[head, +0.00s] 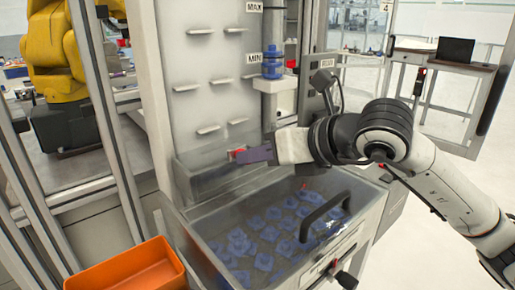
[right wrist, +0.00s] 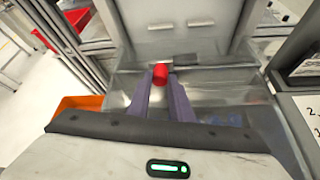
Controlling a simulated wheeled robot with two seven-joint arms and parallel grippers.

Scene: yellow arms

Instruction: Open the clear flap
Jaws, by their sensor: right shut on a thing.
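The clear flap (head: 215,182) is a see-through panel at the back of a grey bin full of blue parts (head: 265,235); its exact edges are hard to make out. My right gripper (head: 245,155) reaches in from the right above the back of the bin, its purple fingers shut on a small red piece. The red piece (right wrist: 160,73) shows as a short cylinder between the fingertips in the right wrist view, by the clear panel. I cannot tell how it joins the flap. My left gripper is not in view.
A black curved handle (head: 322,214) sits at the front right of the bin. An orange crate (head: 125,268) stands at the front left. Metal posts stand left.

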